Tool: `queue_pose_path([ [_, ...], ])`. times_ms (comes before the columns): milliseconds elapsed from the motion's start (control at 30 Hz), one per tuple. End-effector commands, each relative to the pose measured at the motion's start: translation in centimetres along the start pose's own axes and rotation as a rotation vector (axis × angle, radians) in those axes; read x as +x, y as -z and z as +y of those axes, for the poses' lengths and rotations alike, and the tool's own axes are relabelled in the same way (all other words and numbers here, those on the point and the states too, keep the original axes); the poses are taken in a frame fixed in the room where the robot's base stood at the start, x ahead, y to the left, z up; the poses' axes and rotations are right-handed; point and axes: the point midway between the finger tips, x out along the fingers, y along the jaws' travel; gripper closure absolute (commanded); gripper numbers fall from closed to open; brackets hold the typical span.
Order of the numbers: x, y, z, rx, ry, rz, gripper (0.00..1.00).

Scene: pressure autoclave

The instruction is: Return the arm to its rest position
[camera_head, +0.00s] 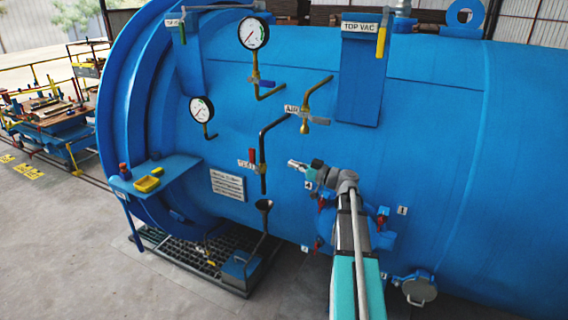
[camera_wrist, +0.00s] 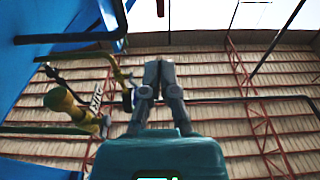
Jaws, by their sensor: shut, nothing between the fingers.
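My arm reaches up from the bottom of the head view toward the big blue autoclave (camera_head: 430,130). My gripper (camera_head: 293,163) points left in front of the autoclave's side, below the valve tagged AIR (camera_head: 302,113). In the wrist view my gripper (camera_wrist: 158,66) has its fingers together, with nothing visible between them. The AIR valve also shows in the wrist view (camera_wrist: 75,108), to the left of the fingers and apart from them.
Two gauges (camera_head: 253,33) (camera_head: 202,109) and several pipes stick out from the autoclave. A blue shelf (camera_head: 178,168) with a yellow tray (camera_head: 147,184) is at left. Red-handled valves (camera_head: 381,222) lie close to my arm. Open floor (camera_head: 60,250) is at lower left.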

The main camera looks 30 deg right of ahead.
Motion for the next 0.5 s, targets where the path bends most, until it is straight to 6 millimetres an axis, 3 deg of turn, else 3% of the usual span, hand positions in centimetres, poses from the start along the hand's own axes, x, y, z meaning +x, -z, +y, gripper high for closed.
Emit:
queue_pose_path([
  [500, -0.65, 0.07, -0.07, 0.000, 0.001, 0.000, 1.00],
])
